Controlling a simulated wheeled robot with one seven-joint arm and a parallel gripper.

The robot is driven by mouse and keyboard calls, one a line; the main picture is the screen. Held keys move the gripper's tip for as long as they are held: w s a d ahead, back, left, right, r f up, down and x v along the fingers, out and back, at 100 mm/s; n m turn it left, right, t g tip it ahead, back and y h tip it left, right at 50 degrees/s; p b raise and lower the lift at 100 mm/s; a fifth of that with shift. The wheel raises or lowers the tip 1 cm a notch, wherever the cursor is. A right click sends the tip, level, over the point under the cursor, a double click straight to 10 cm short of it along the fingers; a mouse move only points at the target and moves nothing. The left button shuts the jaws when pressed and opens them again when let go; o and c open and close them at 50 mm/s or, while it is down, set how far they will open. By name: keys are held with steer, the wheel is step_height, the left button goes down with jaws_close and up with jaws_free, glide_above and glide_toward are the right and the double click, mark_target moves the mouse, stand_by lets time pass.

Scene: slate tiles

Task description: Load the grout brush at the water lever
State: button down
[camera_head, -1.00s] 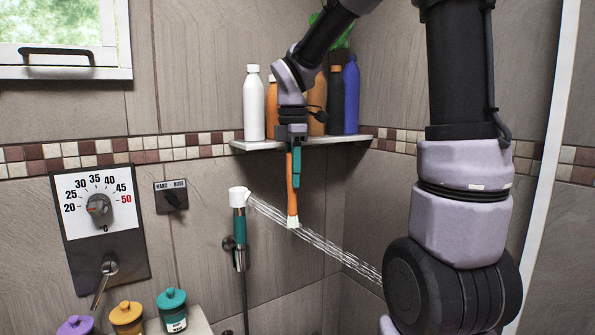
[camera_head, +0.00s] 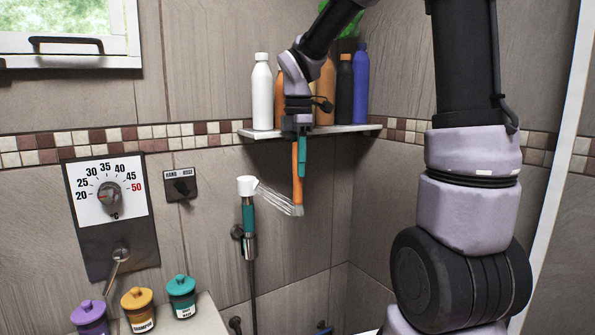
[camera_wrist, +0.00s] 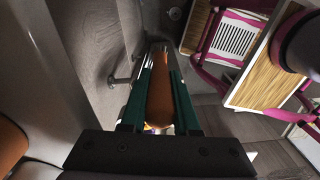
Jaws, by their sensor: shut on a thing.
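My gripper (camera_head: 301,172) is shut on the grout brush (camera_head: 297,185), which has an orange handle and hangs bristles down. In the wrist view the orange handle (camera_wrist: 160,105) lies between my two green fingers. The brush's pale bristles (camera_head: 297,210) are in the water spray (camera_head: 276,199) from the white-headed, teal-gripped hand shower (camera_head: 248,213) at its left. The spray partly blurs the bristles. The chrome water lever (camera_head: 119,261) sits on the wall panel below the temperature dial (camera_head: 110,194), well left of my gripper.
A corner shelf (camera_head: 330,130) with several bottles stands behind my gripper. A hand/hose switch (camera_head: 181,186) is on the wall. Purple (camera_head: 89,318), orange (camera_head: 138,311) and teal (camera_head: 181,298) lidded jars stand at lower left. The wall right of the brush is clear.

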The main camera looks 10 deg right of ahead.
steer(key=s+d, duration=0.1)
steer(key=s, duration=0.6)
steer(key=shift+s, duration=0.35)
stand_by(1.2)
steer(key=s+r, duration=0.4)
steer(key=s, duration=0.1)
steer(key=shift+d, duration=0.35)
stand_by(0.5)
